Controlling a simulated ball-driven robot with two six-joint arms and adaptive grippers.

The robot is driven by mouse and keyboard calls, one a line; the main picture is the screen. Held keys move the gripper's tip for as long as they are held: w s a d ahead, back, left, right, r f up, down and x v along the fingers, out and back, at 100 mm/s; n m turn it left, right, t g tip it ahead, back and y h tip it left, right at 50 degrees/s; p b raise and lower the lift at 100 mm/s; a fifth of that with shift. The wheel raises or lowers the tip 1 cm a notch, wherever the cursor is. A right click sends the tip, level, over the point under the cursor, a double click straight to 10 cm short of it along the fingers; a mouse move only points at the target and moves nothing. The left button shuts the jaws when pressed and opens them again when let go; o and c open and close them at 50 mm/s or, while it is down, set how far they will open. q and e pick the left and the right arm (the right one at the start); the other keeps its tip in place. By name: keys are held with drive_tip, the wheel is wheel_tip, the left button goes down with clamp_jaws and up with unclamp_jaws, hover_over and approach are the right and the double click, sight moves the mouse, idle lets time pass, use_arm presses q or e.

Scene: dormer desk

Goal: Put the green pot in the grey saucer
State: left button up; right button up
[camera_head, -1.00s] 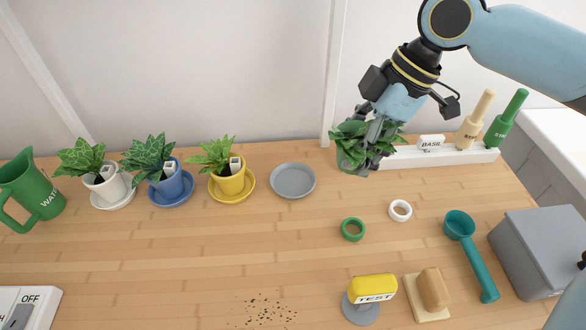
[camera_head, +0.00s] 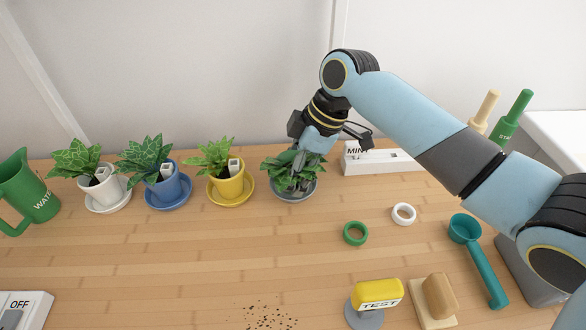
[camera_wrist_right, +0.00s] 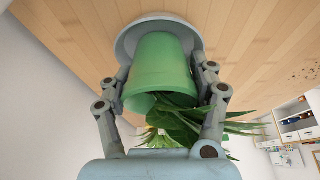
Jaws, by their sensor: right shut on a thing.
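The green pot (camera_wrist_right: 158,68) is between the two fingers of my right gripper (camera_wrist_right: 164,80) in the right wrist view, and the gripper is shut on it. Its leafy plant (camera_head: 288,178) hides most of the pot and the fingertips in the head view (camera_head: 300,163). The grey saucer (camera_head: 294,199) shows as a rim below the leaves; in the right wrist view it (camera_wrist_right: 126,42) surrounds the pot's base. I cannot tell whether the base touches the saucer. My left gripper is not in view.
To the left stand a yellow pot (camera_head: 229,187), a blue pot (camera_head: 167,190) and a white pot (camera_head: 103,193) on saucers. A white label rack (camera_head: 383,161) is at right. Green (camera_head: 355,233) and white (camera_head: 404,214) rings lie in front. The wood between is clear.

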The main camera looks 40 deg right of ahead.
drive_tip(key=o, duration=1.5)
drive_tip(key=p+v, duration=0.1)
drive_tip(key=v, duration=1.1)
drive_tip(key=shift+d, duration=0.1)
drive_tip(key=shift+s, duration=0.1)
